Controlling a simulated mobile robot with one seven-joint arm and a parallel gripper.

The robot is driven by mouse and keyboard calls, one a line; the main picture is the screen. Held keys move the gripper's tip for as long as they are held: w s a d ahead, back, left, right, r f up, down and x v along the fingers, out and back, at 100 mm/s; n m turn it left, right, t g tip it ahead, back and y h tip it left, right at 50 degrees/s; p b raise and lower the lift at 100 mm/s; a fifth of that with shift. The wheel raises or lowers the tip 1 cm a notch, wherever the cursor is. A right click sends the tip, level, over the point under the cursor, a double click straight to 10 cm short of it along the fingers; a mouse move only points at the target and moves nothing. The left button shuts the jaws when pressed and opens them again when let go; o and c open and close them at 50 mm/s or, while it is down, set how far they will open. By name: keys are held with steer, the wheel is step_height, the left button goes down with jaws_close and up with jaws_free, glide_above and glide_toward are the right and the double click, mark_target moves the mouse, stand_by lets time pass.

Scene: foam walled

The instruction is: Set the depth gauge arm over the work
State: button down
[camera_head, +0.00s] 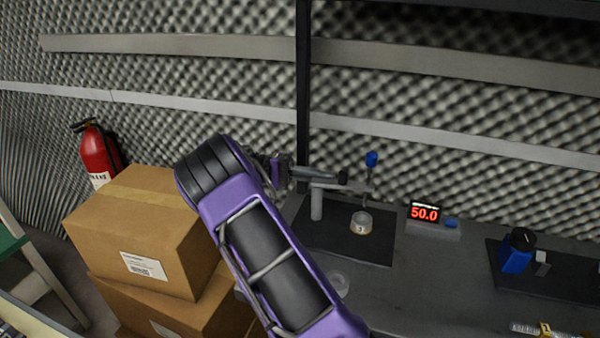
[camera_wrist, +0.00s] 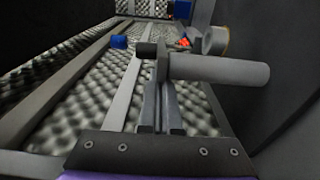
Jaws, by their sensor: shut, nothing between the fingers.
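The depth gauge has a grey upright post (camera_head: 316,204) and a horizontal arm (camera_head: 328,186) with a blue knob (camera_head: 371,159) above its far end. The work, a small round pale piece marked 3 (camera_head: 361,224), sits on a dark mat; in the head view the arm's far end appears above it. My gripper (camera_head: 343,177) is shut and empty, close to the arm. In the wrist view my gripper (camera_wrist: 155,85) is beside the post (camera_wrist: 225,69); I cannot tell if it touches. The blue knob (camera_wrist: 119,41) and the work (camera_wrist: 216,40) show beyond.
A red display reading 50.0 (camera_head: 425,213) stands right of the dark mat (camera_head: 375,252). A blue device (camera_head: 516,253) sits farther right on the bench. Cardboard boxes (camera_head: 135,225) are stacked at left, and foam walling is behind.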

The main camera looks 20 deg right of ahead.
steer(key=v, duration=0.7)
steer(key=shift+w+a+p, duration=0.15)
steer(key=shift+a+p, duration=0.1)
steer(key=shift+p, duration=0.1)
